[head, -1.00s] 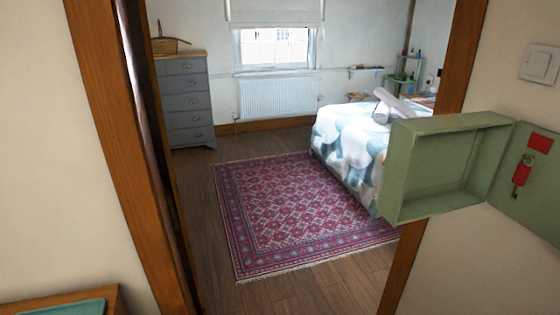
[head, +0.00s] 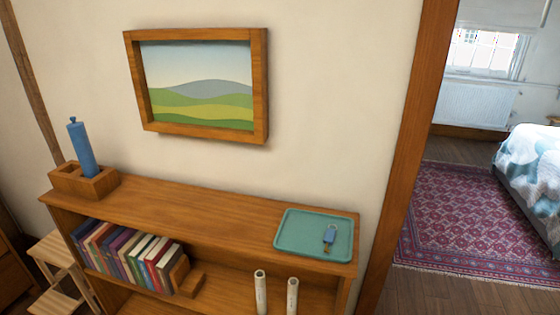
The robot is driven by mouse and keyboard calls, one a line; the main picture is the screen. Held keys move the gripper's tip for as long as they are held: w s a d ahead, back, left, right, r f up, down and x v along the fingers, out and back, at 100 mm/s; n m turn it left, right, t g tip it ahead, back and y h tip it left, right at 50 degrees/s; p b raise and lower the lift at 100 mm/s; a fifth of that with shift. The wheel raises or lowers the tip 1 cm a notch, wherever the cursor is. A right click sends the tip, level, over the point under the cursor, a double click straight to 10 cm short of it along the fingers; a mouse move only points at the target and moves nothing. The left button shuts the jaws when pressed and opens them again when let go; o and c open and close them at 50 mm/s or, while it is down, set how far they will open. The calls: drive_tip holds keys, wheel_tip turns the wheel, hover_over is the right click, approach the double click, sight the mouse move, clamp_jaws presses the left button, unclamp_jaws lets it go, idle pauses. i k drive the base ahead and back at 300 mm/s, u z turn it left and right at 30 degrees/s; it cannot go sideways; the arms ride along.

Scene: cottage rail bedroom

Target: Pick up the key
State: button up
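A key with a blue head (head: 329,235) lies in a shallow teal tray (head: 290,243). The tray sits on the right end of the top of a wooden bookcase (head: 195,213). The key lies towards the right side of the tray, its metal end pointing towards the front. My gripper is not in view.
A wooden box with a blue cylinder (head: 82,150) stands on the bookcase's left end. Books (head: 130,255) and two pale cylinders (head: 260,291) are on the shelf below. A framed landscape (head: 200,85) hangs above. A step stool (head: 55,270) stands at left; a doorway opens right.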

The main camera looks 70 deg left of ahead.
sight(330, 233)
drive_tip(key=u, duration=0.1)
drive_tip(key=k, duration=0.25)
drive_tip(key=z, duration=0.1)
drive_tip(key=i, duration=1.5)
drive_tip(key=u, duration=1.8)
drive_tip(key=k, duration=0.75)
